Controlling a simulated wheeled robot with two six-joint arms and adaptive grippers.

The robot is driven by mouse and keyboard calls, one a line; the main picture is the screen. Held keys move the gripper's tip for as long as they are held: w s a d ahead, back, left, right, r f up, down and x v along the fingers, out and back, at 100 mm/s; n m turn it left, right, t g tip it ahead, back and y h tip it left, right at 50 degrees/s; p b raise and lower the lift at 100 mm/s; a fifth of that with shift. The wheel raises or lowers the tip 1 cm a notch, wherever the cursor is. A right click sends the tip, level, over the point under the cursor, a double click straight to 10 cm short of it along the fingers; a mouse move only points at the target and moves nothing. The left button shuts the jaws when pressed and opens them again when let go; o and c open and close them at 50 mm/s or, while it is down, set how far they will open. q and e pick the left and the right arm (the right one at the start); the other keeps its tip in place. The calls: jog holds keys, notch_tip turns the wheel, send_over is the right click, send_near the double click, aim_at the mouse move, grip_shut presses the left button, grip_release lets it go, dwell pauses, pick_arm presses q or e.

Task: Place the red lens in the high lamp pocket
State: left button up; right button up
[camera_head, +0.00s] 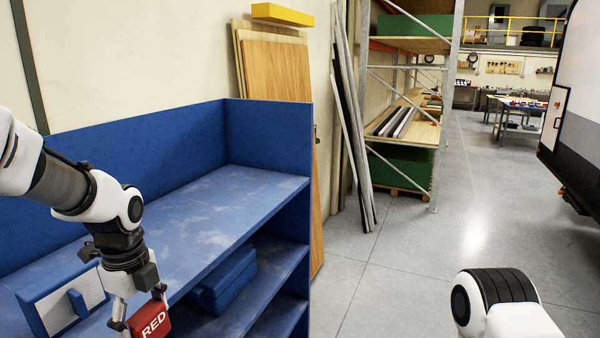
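The red lens (152,319) is a red block with the white word RED on it, at the bottom left of the head view. My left gripper (139,311) has its fingers on either side of the lens and holds it in front of the blue shelf unit. The lower edge of the lens is close to the picture's bottom. Only a rounded link of my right arm shows at the bottom right; its gripper is out of view. I cannot make out the high lamp pocket in this view.
The blue shelf unit (222,205) stands at the left. A blue-framed tray (32,316) with pale perforated panels is behind my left gripper. A blue box (228,277) lies on a lower shelf. A white and grey vehicle body (583,95) stands at the right. The grey floor between is clear.

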pick_arm(q)
jog(key=d+f+n+b, duration=0.3)
jog(key=f+n+b, duration=0.4)
jog(key=f, duration=1.1)
jog(key=d+f+n+b, duration=0.4)
jog(key=f+n+b, duration=0.3)
jog(key=f+n, duration=0.8)
notch_tip(320, 180, down, 3)
jog(key=shift+w, duration=0.35)
jog(key=shift+w, duration=0.1)
